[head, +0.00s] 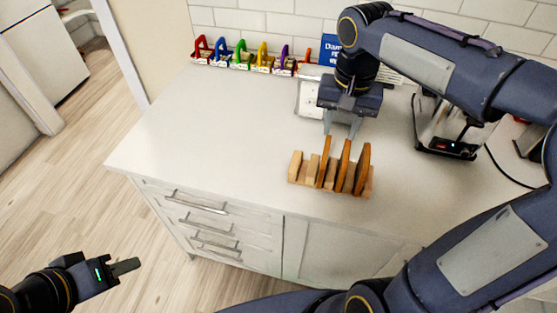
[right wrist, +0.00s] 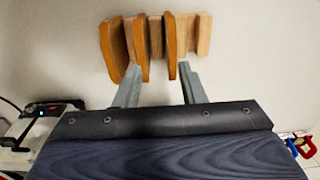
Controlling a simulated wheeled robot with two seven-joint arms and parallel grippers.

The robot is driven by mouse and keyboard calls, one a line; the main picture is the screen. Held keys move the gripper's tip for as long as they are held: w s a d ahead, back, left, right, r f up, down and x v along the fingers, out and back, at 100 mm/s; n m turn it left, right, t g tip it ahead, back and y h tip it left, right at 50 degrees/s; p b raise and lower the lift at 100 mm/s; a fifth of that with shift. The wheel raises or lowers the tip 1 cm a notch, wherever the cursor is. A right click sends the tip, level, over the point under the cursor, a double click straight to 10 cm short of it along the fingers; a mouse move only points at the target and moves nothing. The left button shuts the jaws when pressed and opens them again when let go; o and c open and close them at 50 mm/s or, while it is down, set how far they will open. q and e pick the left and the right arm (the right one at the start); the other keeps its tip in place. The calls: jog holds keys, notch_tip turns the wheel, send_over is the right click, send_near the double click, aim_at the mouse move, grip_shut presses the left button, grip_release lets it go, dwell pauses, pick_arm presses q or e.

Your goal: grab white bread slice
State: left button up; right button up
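A pale wooden rack (head: 308,183) stands on the counter, holding upright brown-crusted bread slices (head: 345,166). I see their edges, so I cannot tell which is white bread. In the right wrist view the slices (right wrist: 139,48) stand just beyond my fingertips. My right gripper (head: 342,133) points down just behind the rack, above it; its two fingers are apart with nothing held. The open fingers also show in the right wrist view (right wrist: 160,75). My left gripper (head: 127,266) is low at the left over the floor, away from the counter, seen side-on.
A toaster-like appliance (head: 450,140) with a cable stands to the right. Coloured clip-like items (head: 245,56) line the back wall beside a blue sign (head: 329,50). A white box (head: 311,97) is behind the rack. The counter's left part (head: 205,130) is clear.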

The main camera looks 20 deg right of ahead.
aim_at(327, 145)
jog(key=shift+w+a+f, duration=0.15)
jog(key=shift+w+a, duration=0.1)
jog(key=shift+w, duration=0.2)
jog(key=shift+w+a+f, duration=0.1)
jog(key=shift+w+a, duration=0.15)
jog(key=shift+w, duration=0.2)
jog(key=shift+w+a+f, duration=0.2)
jog(key=shift+f, duration=0.05)
notch_tip(327, 145, down, 7)
jog(key=shift+s+d+f, duration=0.1)
jog(key=shift+s, duration=0.05)
jog(key=shift+c, duration=0.3)
grip_shut()
